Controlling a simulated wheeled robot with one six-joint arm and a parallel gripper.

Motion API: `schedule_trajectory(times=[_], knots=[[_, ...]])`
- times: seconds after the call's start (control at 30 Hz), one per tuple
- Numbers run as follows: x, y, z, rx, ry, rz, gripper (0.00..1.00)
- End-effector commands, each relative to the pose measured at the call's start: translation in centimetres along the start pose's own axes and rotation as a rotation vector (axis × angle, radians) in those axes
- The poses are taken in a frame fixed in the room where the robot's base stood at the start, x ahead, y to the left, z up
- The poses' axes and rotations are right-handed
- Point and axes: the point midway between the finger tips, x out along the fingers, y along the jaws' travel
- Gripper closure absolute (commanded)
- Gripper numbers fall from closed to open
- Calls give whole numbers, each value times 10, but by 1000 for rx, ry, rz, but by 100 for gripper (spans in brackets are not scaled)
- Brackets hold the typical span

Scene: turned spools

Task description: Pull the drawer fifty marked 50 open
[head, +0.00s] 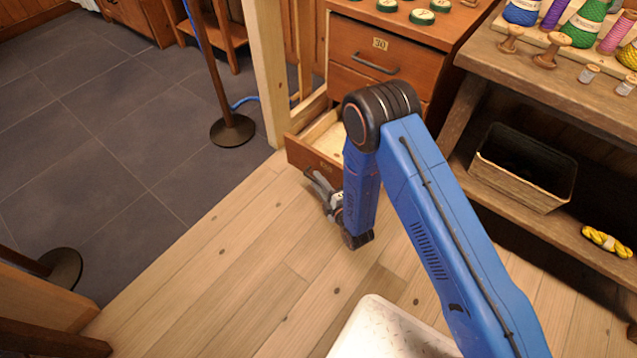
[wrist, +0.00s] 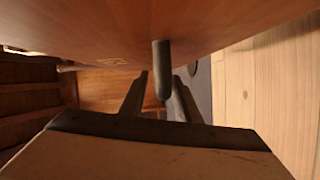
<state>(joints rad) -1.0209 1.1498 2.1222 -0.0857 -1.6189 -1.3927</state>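In the head view, a wooden cabinet has a top drawer marked 30 (head: 380,44) and a shut drawer below it. The lowest drawer (head: 304,155) stands pulled out, with its pale inside showing; its number is not readable, and my arm hides part of it. My gripper (head: 318,182) is at the front of this open drawer.
A wooden post (head: 267,70) and a dark stand base (head: 232,131) are left of the drawer. A shelf unit with a dark basket (head: 525,168) and thread spools is on the right. The plank floor (head: 240,245) in front is clear.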

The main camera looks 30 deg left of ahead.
Motion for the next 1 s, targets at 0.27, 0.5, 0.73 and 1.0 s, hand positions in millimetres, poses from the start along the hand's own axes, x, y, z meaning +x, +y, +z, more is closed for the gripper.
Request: schedule_trajectory(times=[0.27,0.5,0.73,1.0], knots=[[-10,0,0,0,1,1,71],[-53,-1,0,1,0,-3,71],[-99,-1,1,0,-2,-3,71],[-148,-1,0,1,0,-2,71]])
